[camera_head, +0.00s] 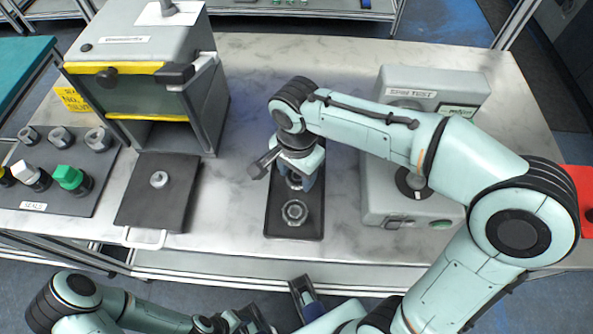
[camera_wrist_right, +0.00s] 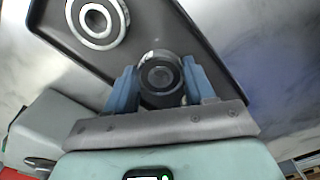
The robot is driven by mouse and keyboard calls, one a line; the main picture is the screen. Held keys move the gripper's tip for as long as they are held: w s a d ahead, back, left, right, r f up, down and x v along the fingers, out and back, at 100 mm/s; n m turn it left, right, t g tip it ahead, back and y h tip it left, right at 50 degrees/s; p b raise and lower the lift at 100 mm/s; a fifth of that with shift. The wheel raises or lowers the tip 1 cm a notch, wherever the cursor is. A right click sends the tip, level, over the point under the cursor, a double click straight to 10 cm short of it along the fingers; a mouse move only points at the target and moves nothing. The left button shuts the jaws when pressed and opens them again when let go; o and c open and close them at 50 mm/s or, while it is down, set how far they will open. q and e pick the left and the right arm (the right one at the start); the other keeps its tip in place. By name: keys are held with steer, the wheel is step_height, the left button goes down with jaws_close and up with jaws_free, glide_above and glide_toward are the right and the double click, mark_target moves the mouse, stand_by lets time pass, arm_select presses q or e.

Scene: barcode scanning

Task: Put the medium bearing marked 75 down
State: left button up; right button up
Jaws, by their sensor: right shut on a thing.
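My right gripper (camera_head: 300,180) reaches down over a dark tray (camera_head: 275,228) in the middle of the table. In the right wrist view, its two blue fingers (camera_wrist_right: 160,85) are shut on a round metal bearing (camera_wrist_right: 162,72), which lies over the tray's dark floor. Whether it touches the floor I cannot tell. No marking on it is readable. In the head view the arm partly hides it. A second, silver bearing (camera_head: 294,212) lies in the tray nearer the front, apart from the held one. My left gripper (camera_head: 278,308) is low at the bottom edge, partly cut off; its opening is unclear.
A grey spin test machine (camera_head: 385,150) stands right of the tray. Left are a cabinet with a yellow-edged front (camera_head: 140,45), a dark plate with a small ring (camera_head: 158,180), and a seals board (camera_head: 60,195) with several parts. Bare table shows between the tray and both neighbours.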

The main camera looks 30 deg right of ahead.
steer(key=o, duration=1.1)
steer(key=shift+f, duration=0.1)
steer(key=shift+o, duration=0.2)
step_height(320, 180, up, 12)
steer(key=p, duration=0.3)
steer(key=shift+r, duration=0.2)
